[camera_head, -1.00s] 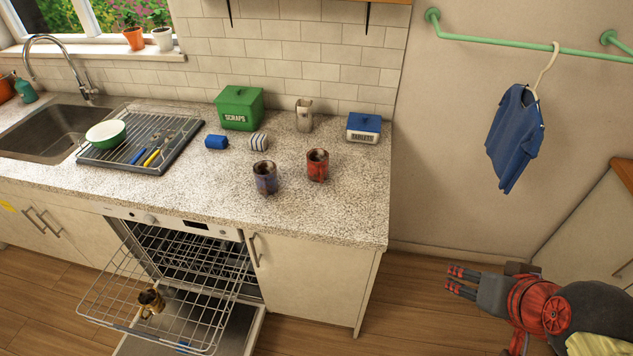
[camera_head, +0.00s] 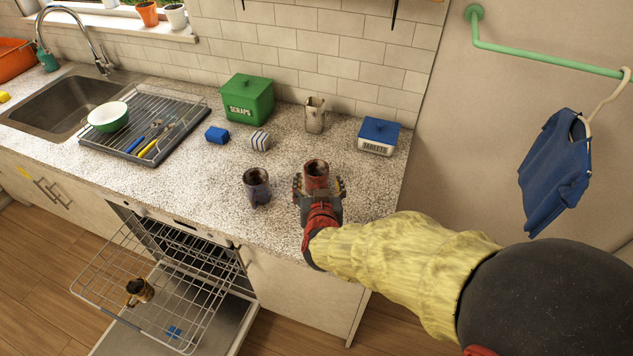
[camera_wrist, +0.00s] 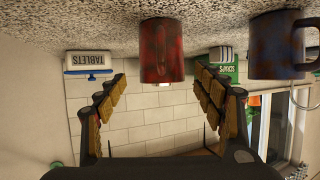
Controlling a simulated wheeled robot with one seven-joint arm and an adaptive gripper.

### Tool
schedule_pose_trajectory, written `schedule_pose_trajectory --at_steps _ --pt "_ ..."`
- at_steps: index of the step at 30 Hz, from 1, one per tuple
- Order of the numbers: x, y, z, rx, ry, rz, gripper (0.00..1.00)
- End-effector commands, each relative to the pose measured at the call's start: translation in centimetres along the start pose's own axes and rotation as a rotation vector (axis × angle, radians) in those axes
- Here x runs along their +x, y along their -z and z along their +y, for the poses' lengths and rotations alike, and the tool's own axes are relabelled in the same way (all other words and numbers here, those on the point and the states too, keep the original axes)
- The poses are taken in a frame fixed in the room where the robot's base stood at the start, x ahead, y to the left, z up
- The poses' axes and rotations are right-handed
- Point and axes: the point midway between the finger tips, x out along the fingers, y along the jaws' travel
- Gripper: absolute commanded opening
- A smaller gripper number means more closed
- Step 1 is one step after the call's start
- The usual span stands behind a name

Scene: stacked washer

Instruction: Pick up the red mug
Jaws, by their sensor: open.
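The red mug (camera_head: 316,172) stands upright on the speckled counter near its right front part, with dark stains on it. In the wrist view the red mug (camera_wrist: 162,50) appears upside down, centred between the two fingers. My gripper (camera_head: 318,186) is at the mug in the head view, with a finger on each side. In the wrist view my gripper (camera_wrist: 160,85) is open, with clear gaps between the padded fingers and the mug. The mug's lower part is hidden behind my gripper in the head view.
A blue mug (camera_head: 257,186) stands close to the left of the red one. The tablets box (camera_head: 378,137), a beige pitcher (camera_head: 314,115) and the green scraps box (camera_head: 247,99) are behind. The open dishwasher rack (camera_head: 150,285) juts out below the counter.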

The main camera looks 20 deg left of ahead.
Motion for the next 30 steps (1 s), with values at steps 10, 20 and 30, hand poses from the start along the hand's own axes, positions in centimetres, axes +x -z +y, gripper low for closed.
schedule_pose_trajectory --at_steps 10,20,30 --pt "4.5 -0.6 -0.3 0.001 -0.001 -0.001 0.68" --pt "5.9 -0.3 -0.3 0.0 0.0 -0.001 0.68" --pt "5.9 -0.3 -0.3 0.001 0.001 -0.001 0.54"
